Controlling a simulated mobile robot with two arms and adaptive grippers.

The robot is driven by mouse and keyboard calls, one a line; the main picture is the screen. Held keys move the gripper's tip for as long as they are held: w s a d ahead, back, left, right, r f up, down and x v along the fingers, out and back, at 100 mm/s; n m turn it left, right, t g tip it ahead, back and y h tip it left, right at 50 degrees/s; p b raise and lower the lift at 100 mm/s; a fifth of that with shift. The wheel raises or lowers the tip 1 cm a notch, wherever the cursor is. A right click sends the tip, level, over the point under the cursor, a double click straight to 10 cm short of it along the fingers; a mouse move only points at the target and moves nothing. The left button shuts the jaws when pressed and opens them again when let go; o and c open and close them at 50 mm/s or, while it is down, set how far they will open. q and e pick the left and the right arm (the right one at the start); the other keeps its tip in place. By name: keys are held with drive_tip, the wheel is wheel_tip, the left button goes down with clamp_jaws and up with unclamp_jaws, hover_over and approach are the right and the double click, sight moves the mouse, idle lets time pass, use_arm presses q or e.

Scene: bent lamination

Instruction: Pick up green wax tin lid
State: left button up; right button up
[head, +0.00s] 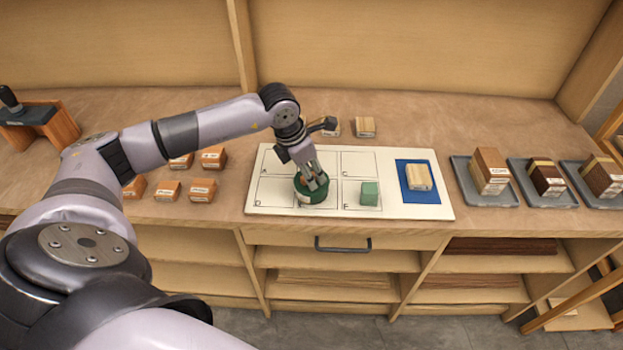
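A round dark green tin (311,196) with a pale band on its side stands on the white marked board (400,205), in the front row of squares. Its green lid is at the top, partly hidden by my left gripper. My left gripper (314,184) points down with its fingertips at the lid. Whether the fingers are closed on the lid or only around its middle is too small to tell. My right gripper is not in view.
A green block (369,194) stands on the board just right of the tin. A wooden block (418,177) lies on a blue pad (417,197). Several orange-brown blocks (167,191) sit at left. Grey trays (483,201) with layered blocks stand at right.

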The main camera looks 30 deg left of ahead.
use_arm(q)
clamp_jaws()
drive_tip(key=shift+r, duration=0.15)
idle(0.4)
